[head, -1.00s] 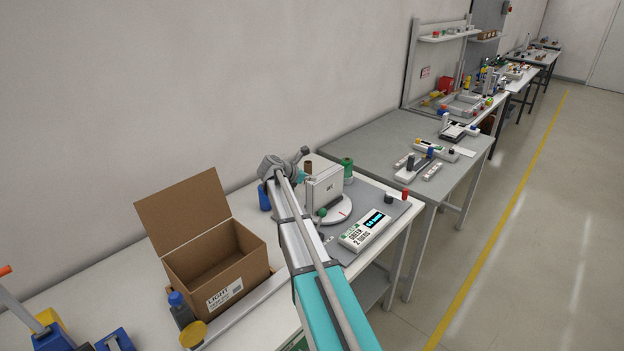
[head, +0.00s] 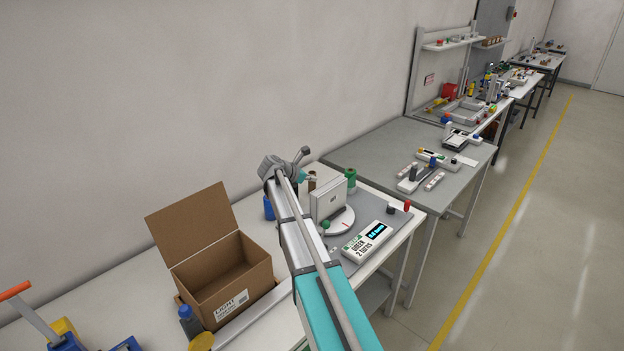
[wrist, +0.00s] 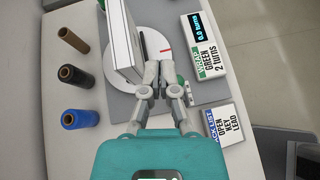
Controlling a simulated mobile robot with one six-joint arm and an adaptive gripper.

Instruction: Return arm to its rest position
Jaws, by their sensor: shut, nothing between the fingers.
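My gripper (wrist: 160,90) shows in the wrist view with its fingers closed and nothing between them. It is over the near edge of a round white turntable (wrist: 153,46) with a red mark. A white upright box-like panel (wrist: 122,38) stands on the turntable, just left of my fingertips. In the head view my arm reaches across the bench toward the same turntable (head: 342,221) and panel (head: 326,200). The gripper's fingertips are hidden there behind the arm and panel.
A display reading "GREEN 2 turns" (head: 367,240) lies right of the turntable. An open cardboard box (head: 245,295) and blue-capped bottle (head: 189,320) stand on the bench. A grey table (head: 390,150) lies beyond.

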